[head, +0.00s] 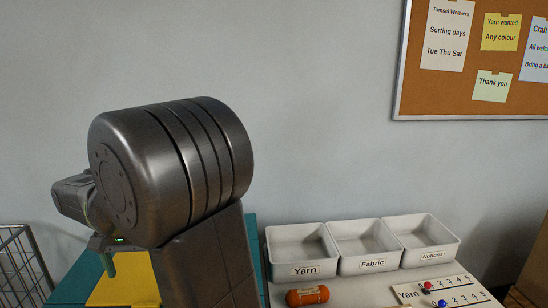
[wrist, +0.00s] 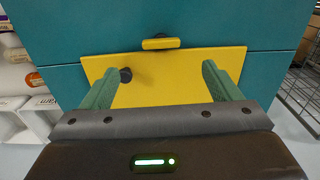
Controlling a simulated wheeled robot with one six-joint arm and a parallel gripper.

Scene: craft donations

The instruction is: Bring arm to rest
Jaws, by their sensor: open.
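My gripper (wrist: 160,80) shows in the wrist view with its two green fingers spread apart and nothing between them. The fingers point toward a yellow panel (wrist: 175,88) with a yellow handle (wrist: 160,43) on a teal cabinet. I cannot tell whether the fingertips touch the panel. In the head view my arm's large dark joint covers much of the middle left. A green finger of my gripper (head: 109,265) shows below it at the lower left, over the yellow panel (head: 125,288).
Three white trays labelled Yarn (head: 305,270), Fabric (head: 372,264) and Notions (head: 432,255) stand at right. An orange roll (head: 307,296) lies before them, left of a numbered card (head: 452,291). A wire basket (head: 22,262) stands at far left. A corkboard (head: 420,85) hangs above.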

